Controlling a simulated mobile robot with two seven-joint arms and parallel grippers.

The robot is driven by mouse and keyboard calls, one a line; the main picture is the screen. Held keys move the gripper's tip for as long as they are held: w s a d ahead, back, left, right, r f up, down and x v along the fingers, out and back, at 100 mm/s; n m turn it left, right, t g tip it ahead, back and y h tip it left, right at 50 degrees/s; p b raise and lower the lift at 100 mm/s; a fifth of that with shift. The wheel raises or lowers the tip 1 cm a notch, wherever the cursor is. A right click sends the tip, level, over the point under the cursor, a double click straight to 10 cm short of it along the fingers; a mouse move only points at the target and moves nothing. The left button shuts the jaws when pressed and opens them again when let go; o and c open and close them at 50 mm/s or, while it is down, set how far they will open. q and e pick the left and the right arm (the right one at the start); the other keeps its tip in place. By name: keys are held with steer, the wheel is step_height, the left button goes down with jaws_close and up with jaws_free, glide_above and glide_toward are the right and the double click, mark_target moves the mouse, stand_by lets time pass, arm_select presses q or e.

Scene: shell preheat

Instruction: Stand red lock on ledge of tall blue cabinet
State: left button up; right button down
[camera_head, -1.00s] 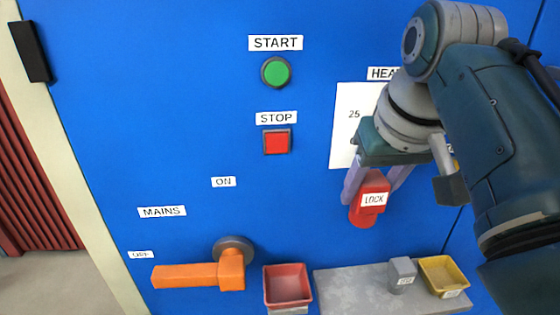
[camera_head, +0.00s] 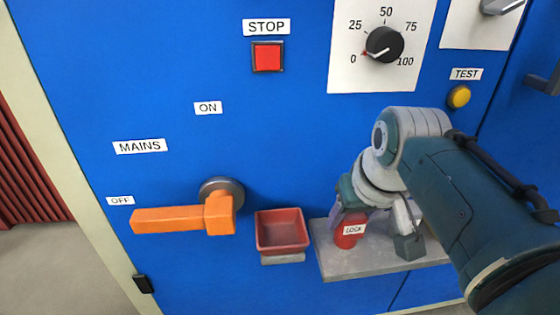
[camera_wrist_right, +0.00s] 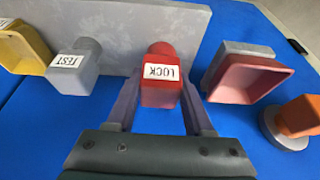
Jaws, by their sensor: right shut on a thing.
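The red lock (camera_head: 347,240), with a white LOCK label, is between the fingers of my right gripper (camera_head: 350,212), which is shut on it. In the right wrist view the lock (camera_wrist_right: 160,87) sits between the two fingertips of the right gripper (camera_wrist_right: 160,100), in front of the grey ledge (camera_wrist_right: 150,28). In the head view the lock is at the left part of the grey ledge (camera_head: 345,266) on the tall blue cabinet (camera_head: 90,75). I cannot tell whether its base touches the ledge. My left gripper is not in view.
A red tray (camera_head: 281,247) is left of the ledge, and an orange mains handle (camera_head: 170,220) farther left points at OFF. In the right wrist view a grey TEST block (camera_wrist_right: 76,73) and a yellow tray (camera_wrist_right: 22,45) are left of the lock.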

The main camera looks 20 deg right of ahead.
steer(key=shift+f, duration=0.15)
steer(key=shift+c, duration=1.4)
jaws_free()
steer(key=s+d+r+n+p, duration=0.2)
steer(key=s+r+p, duration=1)
steer(key=r+p, duration=0.4)
steer(key=s+a+r+n+y, duration=0.1)
steer(key=s+a+r+n, duration=0.1)
steer(key=s+a+r, duration=0.5)
steer(key=s, duration=0.3)
steer(key=shift+s+n+g, duration=0.15)
steer(key=shift+n+g, duration=0.15)
steer(key=shift+n, duration=0.1)
